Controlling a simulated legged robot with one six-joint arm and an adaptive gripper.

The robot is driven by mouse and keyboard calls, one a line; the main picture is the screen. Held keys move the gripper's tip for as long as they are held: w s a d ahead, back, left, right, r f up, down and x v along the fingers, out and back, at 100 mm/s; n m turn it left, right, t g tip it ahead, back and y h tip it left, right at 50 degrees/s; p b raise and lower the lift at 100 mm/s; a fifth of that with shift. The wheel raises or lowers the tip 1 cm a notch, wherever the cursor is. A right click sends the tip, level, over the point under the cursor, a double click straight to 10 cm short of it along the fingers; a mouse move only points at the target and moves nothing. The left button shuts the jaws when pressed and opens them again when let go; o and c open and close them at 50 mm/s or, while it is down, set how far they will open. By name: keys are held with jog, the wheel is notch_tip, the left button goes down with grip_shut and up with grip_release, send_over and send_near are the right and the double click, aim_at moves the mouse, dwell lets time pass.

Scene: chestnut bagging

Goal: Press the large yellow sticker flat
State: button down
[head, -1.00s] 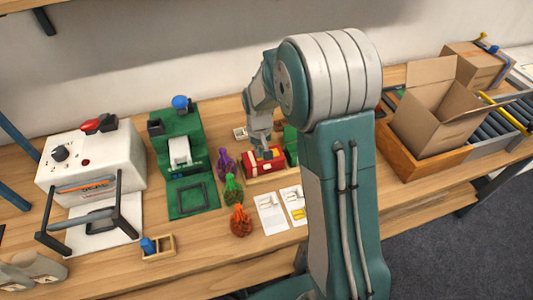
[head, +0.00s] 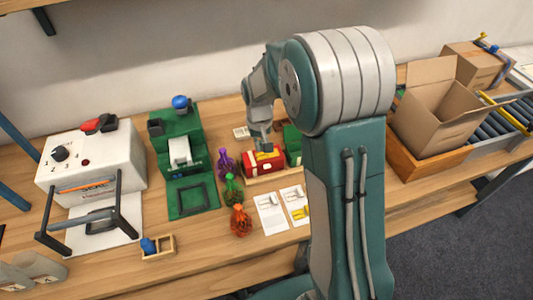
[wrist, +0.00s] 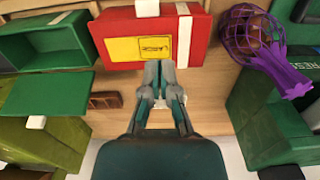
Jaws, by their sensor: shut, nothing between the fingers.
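The large yellow sticker (wrist: 140,48) lies on a face of the red box (wrist: 198,50) in the wrist view, left of a white stripe, with a small dark print on it. Whether its edges are all flat I cannot tell. In the head view the sticker (head: 268,155) shows as a yellow patch on the top of the red box (head: 250,168). My gripper (wrist: 160,68) is shut and empty, its tips at the sticker's near edge in the picture; contact cannot be made out. In the head view my gripper (head: 262,147) is above the box.
A purple net bag (wrist: 255,40) is right of the red box, and an open green box (wrist: 45,45) is left. White cards (head: 270,213) lie in front. A green machine (head: 180,155) and a white sealer (head: 90,160) stand to the left.

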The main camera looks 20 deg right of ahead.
aim_at(260, 155)
jog(key=shift+r, duration=1.95)
jog(key=shift+s+r, duration=0.1)
jog(key=shift+r, duration=0.15)
jog(key=s+r+t, duration=0.3)
jog(key=s+r, duration=0.8)
jog(key=r, duration=0.1)
jog(key=s+r+t, duration=0.2)
jog(key=s, duration=1.1)
jog(key=shift+r+t, duration=0.3)
jog(key=shift+r, duration=0.1)
